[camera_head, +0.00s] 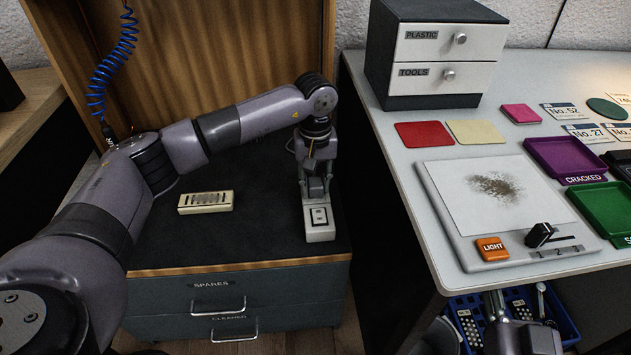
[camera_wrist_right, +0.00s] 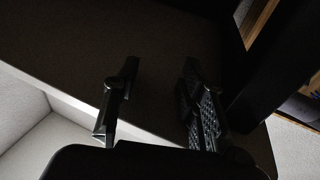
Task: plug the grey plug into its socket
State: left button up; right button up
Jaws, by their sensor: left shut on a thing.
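My left gripper (camera_head: 316,192) points down over the black top of the drawer cabinet, just behind and above a light socket block (camera_head: 320,233). The block has a dark-edged socket plate on its top. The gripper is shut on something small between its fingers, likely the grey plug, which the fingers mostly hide. I cannot tell whether it touches the socket. My right gripper (camera_wrist_right: 155,95) is open and empty in the right wrist view. In the head view it shows low at the right, below the table edge.
A cream slotted box (camera_head: 206,202) lies left on the cabinet top. A blue coiled hose (camera_head: 112,70) hangs at the back left. The light table (camera_head: 395,160) at right holds a two-drawer unit (camera_head: 435,50), coloured pads, trays and a board with an orange LIGHT block (camera_head: 491,248).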

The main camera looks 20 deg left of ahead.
pick_arm(q)
jog(key=shift+f, duration=0.25)
dwell(0.8)
jog(key=o, duration=1.2)
jog(key=shift+c, duration=0.2)
